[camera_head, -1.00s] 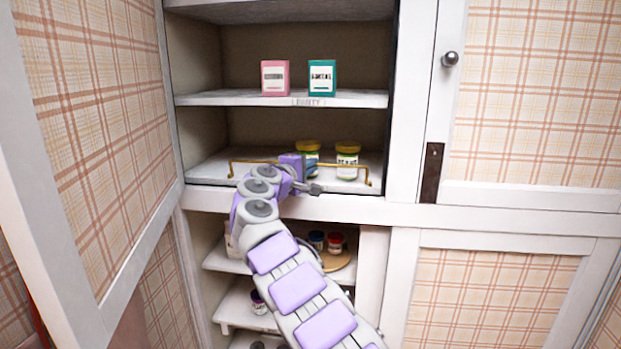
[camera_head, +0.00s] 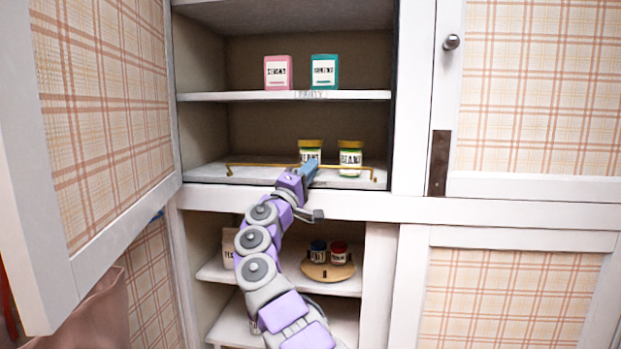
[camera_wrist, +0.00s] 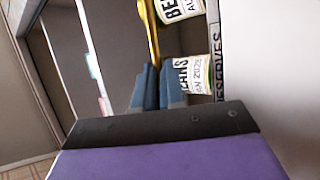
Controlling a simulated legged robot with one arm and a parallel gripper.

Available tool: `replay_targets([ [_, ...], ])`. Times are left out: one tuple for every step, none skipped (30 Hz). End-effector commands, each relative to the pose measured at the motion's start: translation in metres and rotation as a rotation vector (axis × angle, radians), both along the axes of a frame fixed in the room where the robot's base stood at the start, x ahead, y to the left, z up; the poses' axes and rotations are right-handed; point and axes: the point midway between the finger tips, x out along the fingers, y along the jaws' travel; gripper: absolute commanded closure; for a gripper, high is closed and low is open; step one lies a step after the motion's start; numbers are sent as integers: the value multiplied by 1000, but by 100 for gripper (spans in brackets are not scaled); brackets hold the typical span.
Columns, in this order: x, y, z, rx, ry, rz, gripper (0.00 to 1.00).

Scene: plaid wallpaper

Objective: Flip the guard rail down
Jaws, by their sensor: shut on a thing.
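The guard rail (camera_head: 250,164) is a thin gold bar with bent ends along the front edge of the middle cabinet shelf. It stands up in front of two jars with yellow lids (camera_head: 351,157). My gripper (camera_head: 310,168) is at the rail's middle, in front of the left jar, with its blue fingers shut on the rail. In the wrist view the blue fingers (camera_wrist: 152,86) are close together at the end of the gold rail's visible part (camera_wrist: 152,35). The fingers hide the grasped section of the rail.
A pink box (camera_head: 278,72) and a teal box (camera_head: 324,71) stand on the shelf above. An open plaid door (camera_head: 105,120) is at the left. Below, small jars stand on a round wooden board (camera_head: 328,270). The right doors are closed.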

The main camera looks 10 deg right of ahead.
Motion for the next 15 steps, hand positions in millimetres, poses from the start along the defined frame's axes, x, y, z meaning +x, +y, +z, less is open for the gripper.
replay_targets([
  [1,2,-5,-3,-6,4,100],
  [1,2,-5,-4,-14,5,100],
  [0,3,-4,-7,-21,6,100],
  [0,3,-4,-9,-26,6,100],
  [0,3,-4,-9,-30,5,100],
  [0,2,-4,-10,-33,5,100],
  [0,2,-3,-11,-35,5,100],
  [0,2,-3,-12,-37,5,100],
  [-1,2,-3,-13,-38,4,100],
  [-1,2,-3,-13,-38,4,100],
  [-1,2,-3,-13,-38,4,100],
  [-1,2,-3,-13,-38,4,100],
  [-1,2,-3,-13,-38,4,100],
  [-1,2,-2,-13,-38,4,100],
  [-1,2,-2,-13,-39,3,100],
])
